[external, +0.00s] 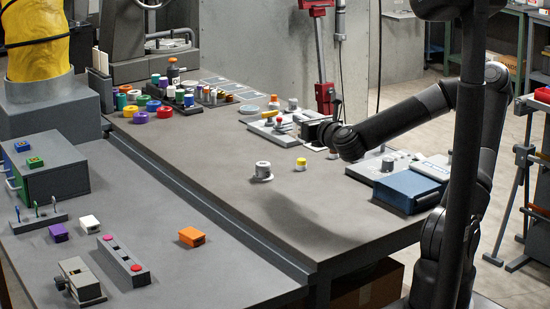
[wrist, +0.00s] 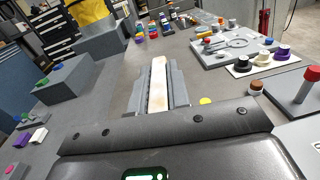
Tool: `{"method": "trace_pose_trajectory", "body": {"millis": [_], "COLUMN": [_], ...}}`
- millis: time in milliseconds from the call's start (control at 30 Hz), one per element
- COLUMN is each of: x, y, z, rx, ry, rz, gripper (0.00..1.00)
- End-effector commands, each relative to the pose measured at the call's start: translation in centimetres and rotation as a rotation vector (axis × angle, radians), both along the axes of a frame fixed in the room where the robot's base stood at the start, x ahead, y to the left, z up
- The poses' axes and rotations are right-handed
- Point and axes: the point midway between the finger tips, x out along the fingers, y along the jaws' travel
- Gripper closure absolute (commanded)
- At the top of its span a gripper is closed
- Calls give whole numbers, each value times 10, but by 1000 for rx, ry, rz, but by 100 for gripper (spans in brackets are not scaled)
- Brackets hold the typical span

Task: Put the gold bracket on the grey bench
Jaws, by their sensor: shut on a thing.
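My gripper (wrist: 159,72) is shut on a long pale cream-gold piece (wrist: 157,88) in the wrist view, with a grey finger on each side. This looks like the gold bracket, though its full shape is hidden between the fingers. In the external view my dark wrist (external: 347,141) is over the far right part of the main worktop, and the fingers and held piece cannot be made out clearly. The grey bench (external: 195,275) is at the left front, beside the worktop (external: 300,215), with a raised edge between them.
A blue box (external: 408,189) is at right. The bench's front right is clear.

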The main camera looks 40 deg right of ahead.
Motion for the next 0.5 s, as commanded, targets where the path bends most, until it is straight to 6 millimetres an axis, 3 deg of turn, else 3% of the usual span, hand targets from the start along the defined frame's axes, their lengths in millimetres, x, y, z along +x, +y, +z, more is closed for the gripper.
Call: {"method": "trace_pose_trajectory", "body": {"millis": [33, 200, 333, 500], "x": [17, 64, 89, 103], "y": [-16, -73, -108, -132], "z": [-3, -19, -32, -45], "rx": [6, 8, -3, -15], "ry": [-2, -1, 2, 4], "rz": [-39, -171, -248, -299], "gripper": [100, 100, 100, 100]}}
